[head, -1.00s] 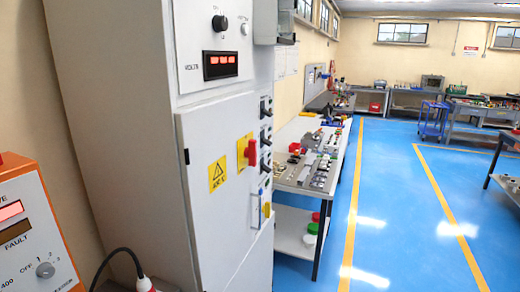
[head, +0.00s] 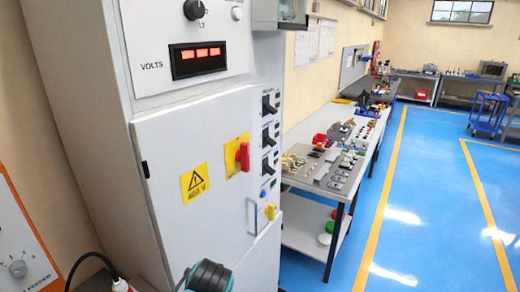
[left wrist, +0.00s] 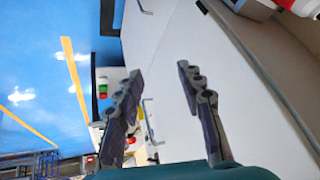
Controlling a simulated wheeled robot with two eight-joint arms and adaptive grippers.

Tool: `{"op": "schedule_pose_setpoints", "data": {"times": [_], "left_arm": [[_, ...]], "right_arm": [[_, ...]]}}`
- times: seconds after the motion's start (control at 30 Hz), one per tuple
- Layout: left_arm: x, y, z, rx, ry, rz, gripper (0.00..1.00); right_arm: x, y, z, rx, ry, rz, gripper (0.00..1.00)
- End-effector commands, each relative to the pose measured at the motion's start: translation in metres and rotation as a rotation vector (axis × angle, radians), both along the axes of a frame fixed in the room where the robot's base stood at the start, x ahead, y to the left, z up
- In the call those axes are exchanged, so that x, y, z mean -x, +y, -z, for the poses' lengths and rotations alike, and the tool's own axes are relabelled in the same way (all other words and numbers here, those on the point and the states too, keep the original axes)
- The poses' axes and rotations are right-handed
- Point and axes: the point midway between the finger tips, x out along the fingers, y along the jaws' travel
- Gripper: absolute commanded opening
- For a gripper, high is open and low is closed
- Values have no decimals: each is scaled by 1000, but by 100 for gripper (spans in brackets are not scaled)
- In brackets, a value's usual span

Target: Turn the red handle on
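The red handle (head: 243,156) sits on a yellow plate (head: 232,168) on the front door of a tall grey cabinet (head: 175,130). Its grip looks roughly upright. In the left wrist view, my left gripper (left wrist: 160,85) has its two fingers spread wide with nothing between them, in front of a pale panel. I cannot make out the red handle between those fingers. A teal and black part of my arm shows at the bottom of the head view, below the handle and apart from it. My right gripper is in neither view.
Black rotary switches (head: 269,135) run down the cabinet's right strip, with a yellow knob (head: 270,211) lower down. A workbench (head: 312,182) with parts stands behind at the right. An orange box (head: 20,250) is at the left. Blue floor (head: 430,200) is open at right.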

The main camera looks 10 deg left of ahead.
Motion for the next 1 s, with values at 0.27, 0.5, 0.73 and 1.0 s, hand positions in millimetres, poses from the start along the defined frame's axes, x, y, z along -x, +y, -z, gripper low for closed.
{"op": "schedule_pose_setpoints", "data": {"times": [0.27, 0.5, 0.73, 1.0], "left_arm": [[-47, 13, -47, -104, 1, -127, 38], [-123, 19, -111, -268, -83, -332, 38], [-210, -2, -175, -449, -330, -584, 38], [-268, -57, -217, -559, -723, -792, 38]], "right_arm": [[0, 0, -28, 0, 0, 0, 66], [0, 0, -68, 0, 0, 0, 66], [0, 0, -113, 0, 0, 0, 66], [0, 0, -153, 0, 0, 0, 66]]}}
